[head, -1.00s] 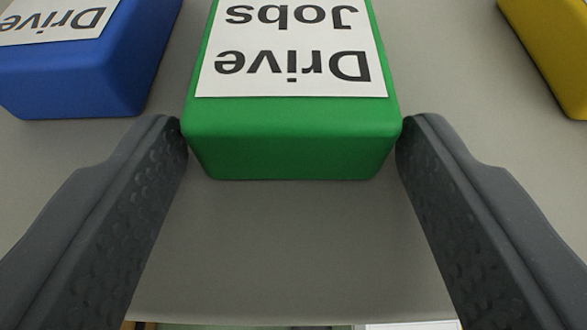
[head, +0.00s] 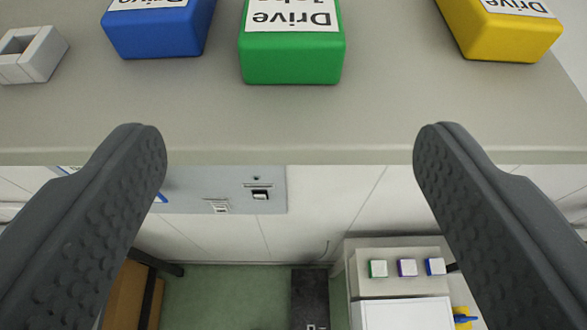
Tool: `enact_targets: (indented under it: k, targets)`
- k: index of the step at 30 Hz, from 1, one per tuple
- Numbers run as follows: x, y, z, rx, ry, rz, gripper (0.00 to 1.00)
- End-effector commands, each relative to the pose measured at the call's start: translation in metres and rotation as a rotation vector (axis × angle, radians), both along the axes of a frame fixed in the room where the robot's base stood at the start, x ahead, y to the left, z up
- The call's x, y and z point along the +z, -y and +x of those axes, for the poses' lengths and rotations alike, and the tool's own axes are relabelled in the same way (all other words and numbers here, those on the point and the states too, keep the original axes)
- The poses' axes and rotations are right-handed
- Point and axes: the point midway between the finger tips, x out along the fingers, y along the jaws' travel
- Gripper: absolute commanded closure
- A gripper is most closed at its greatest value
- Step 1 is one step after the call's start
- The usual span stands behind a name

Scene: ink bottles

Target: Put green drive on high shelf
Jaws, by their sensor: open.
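The green drive (head: 291,59) is a green box with a white label reading "Drive Jobs", upside down in the picture. It sits on a grey surface (head: 330,125) near the top middle of the head view, its far part cut off by the frame. My gripper (head: 290,150) is open and empty. Its two dark fingers are spread wide, below the drive in the picture and apart from it. I cannot tell whether the grey surface is the high shelf.
A blue drive (head: 158,33) stands left of the green one and a yellow drive (head: 500,38) stands right. A grey-white holder (head: 32,55) is at far left. Beyond the surface's edge, a lower unit (head: 395,280) bears small coloured-edged blocks above a green floor (head: 225,295).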

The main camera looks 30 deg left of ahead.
Motion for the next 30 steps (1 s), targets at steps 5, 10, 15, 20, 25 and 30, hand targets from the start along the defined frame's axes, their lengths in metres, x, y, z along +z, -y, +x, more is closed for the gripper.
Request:
enact_targets:
  k: [5, 10, 15, 20, 25, 30]
  targets:
    - [0.012, 0.014, -0.022, 0.0, 0.004, 0.0, 0.28]
    - [0.013, 0.017, -0.026, -0.001, 0.0, 0.0, 0.28]
    - [0.015, 0.018, -0.022, -0.026, -0.004, 0.028, 0.28]
    - [0.014, 0.022, -0.011, -0.095, -0.017, 0.087, 0.28]
    - [0.005, 0.03, 0.001, -0.2, -0.02, 0.142, 0.28]
    - [-0.015, 0.041, 0.009, -0.311, -0.01, 0.166, 0.28]
